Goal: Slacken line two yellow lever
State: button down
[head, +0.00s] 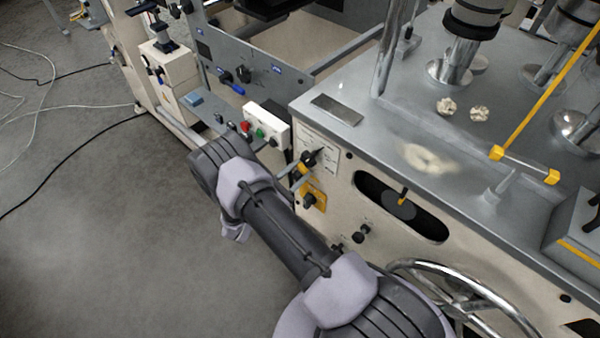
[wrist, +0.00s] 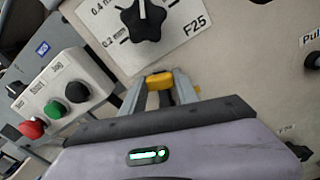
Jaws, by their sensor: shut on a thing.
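A yellow lever (wrist: 159,80) sits below the black pointer knob on the cream panel in the wrist view. My gripper (wrist: 163,90) is shut on it, with one metal finger on each side. In the head view the yellow lever (head: 304,168) shows just under the black knob, partly hidden by my gripper (head: 298,178). A yellow plate with a black knob (head: 313,196) is just below it. The lever's lower part is hidden by my gripper in the wrist view.
The black pointer knob (wrist: 146,20) is close above my fingers. A box with red, green and black buttons (wrist: 62,97) stands to the left.

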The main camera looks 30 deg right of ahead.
dwell(0.4)
jog(key=c, duration=0.9)
grip_release()
jog(key=p+v, duration=0.3)
jog(key=v, duration=1.4)
jog(key=shift+s+a, duration=0.1)
jog(key=shift+a, duration=0.1)
